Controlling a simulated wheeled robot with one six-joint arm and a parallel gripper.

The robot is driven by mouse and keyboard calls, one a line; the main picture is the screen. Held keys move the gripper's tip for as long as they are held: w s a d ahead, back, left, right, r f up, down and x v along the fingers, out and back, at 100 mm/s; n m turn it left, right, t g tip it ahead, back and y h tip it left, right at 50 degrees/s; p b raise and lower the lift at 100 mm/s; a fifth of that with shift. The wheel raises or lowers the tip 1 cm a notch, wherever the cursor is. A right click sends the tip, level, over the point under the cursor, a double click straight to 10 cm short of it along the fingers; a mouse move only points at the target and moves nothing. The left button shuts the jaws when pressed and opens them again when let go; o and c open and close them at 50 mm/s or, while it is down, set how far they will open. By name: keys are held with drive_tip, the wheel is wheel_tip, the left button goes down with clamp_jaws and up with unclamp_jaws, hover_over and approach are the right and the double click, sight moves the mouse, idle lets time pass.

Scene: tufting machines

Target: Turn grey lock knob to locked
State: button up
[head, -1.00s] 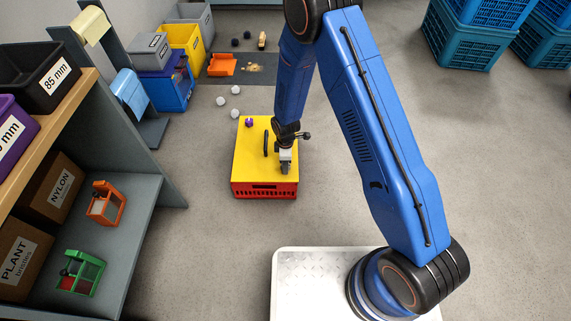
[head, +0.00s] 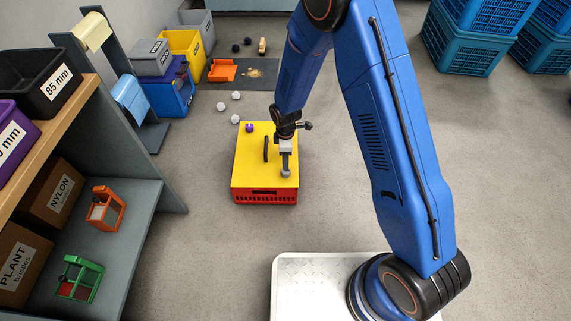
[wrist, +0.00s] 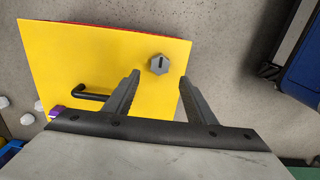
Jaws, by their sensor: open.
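The grey lock knob (wrist: 158,64) is a faceted knob with a short dark mark, on the yellow lid (wrist: 100,58) of a red box (head: 264,197). In the head view the knob (head: 286,174) is near the lid's right side, just below my gripper (head: 286,160). In the wrist view my gripper (wrist: 159,75) is open and empty, with its two dark fingers pointing toward the knob. The knob appears between and slightly beyond the fingertips, with a gap on each side. I see no contact. How high the fingers are above the lid is hard to tell.
A black handle (wrist: 92,93) stands on the lid left of the knob, and a purple piece (head: 249,127) is at its far left corner. White balls (head: 221,107) lie on the floor behind.

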wheel_tip(320, 180, up, 9)
drive_tip(key=shift+f, duration=0.15)
idle(0.7)
drive_tip(key=s+d+r+m+t, duration=0.1)
drive_tip(key=s+d+r+m, duration=0.2)
drive_tip(key=d+r, duration=0.45)
drive_tip(key=s+d+r+m, duration=0.2)
drive_tip(key=d+r+m, duration=0.15)
drive_tip(key=r, duration=0.65)
drive_tip(key=s+d+r+m+t, duration=0.1)
drive_tip(key=s+d+r+m, duration=0.15)
drive_tip(key=d+r, duration=0.5)
drive_tip(key=s+d+r+m+t, duration=0.1)
drive_tip(key=s+d+r+m, duration=0.3)
drive_tip(key=s, duration=0.7)
drive_tip(key=s+d+r+m+t, duration=0.1)
drive_tip(key=s+d+r+m, duration=0.4)
drive_tip(key=s, duration=0.6)
wheel_tip(320, 180, up, 2)
drive_tip(key=shift+s+d+r+t, duration=0.2)
drive_tip(key=shift+s+d+t, duration=0.2)
drive_tip(key=shift+d, duration=0.75)
